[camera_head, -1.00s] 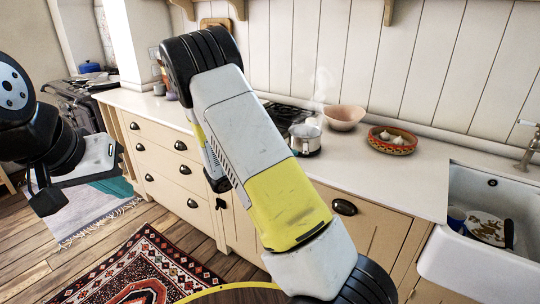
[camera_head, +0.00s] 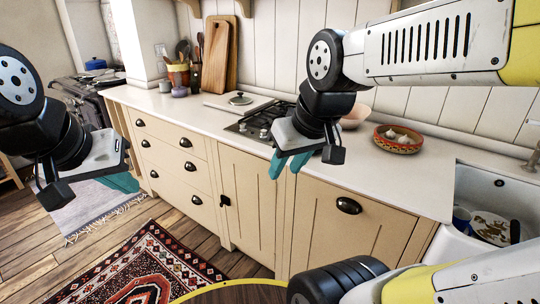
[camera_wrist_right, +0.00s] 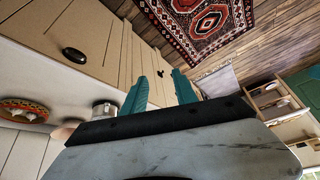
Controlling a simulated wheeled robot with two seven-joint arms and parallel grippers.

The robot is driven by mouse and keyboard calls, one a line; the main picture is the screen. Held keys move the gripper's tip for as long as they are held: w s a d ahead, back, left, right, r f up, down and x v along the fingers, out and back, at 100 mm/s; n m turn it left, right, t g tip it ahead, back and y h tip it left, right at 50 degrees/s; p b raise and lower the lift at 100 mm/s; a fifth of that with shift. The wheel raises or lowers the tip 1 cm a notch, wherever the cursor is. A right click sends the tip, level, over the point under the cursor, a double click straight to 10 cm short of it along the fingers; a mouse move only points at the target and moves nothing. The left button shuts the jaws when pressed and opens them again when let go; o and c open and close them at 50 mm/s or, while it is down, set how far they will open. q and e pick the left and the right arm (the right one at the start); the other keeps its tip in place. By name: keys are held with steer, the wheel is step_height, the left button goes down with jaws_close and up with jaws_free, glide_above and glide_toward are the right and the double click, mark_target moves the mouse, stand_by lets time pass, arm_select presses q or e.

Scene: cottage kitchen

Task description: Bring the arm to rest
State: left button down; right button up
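My right gripper (camera_head: 287,168) hangs in front of the counter's edge in the head view, its teal fingers pointing down. In the right wrist view its two fingers (camera_wrist_right: 160,78) stand apart with nothing between them. My right arm is bent, its upper link crossing the top right and another part the bottom right. My left gripper (camera_head: 122,182) is at the left, above the floor and rug. Its fingers are mostly hidden behind its own body, so their gap does not show.
The counter (camera_head: 190,112) carries a hob (camera_head: 258,122), a pan lid (camera_head: 240,98), a pink bowl (camera_head: 355,116) and a patterned bowl (camera_head: 398,140). A metal pot (camera_wrist_right: 103,108) shows in the wrist view. A sink (camera_head: 490,185) is at the right. A round table edge (camera_head: 215,288) lies below.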

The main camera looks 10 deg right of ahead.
steer(key=shift+s+a+r+m+t+y, duration=0.2)
steer(key=shift+s+a+r+m, duration=0.1)
steer(key=shift+r+m, duration=0.15)
steer(key=shift+s+a+r+m+t+y, duration=0.1)
steer(key=shift+s+a+r+m+t, duration=0.1)
steer(key=shift+a+r+m, duration=0.25)
steer(key=shift+d+f, duration=0.1)
steer(key=shift+d, duration=0.15)
stand_by(0.4)
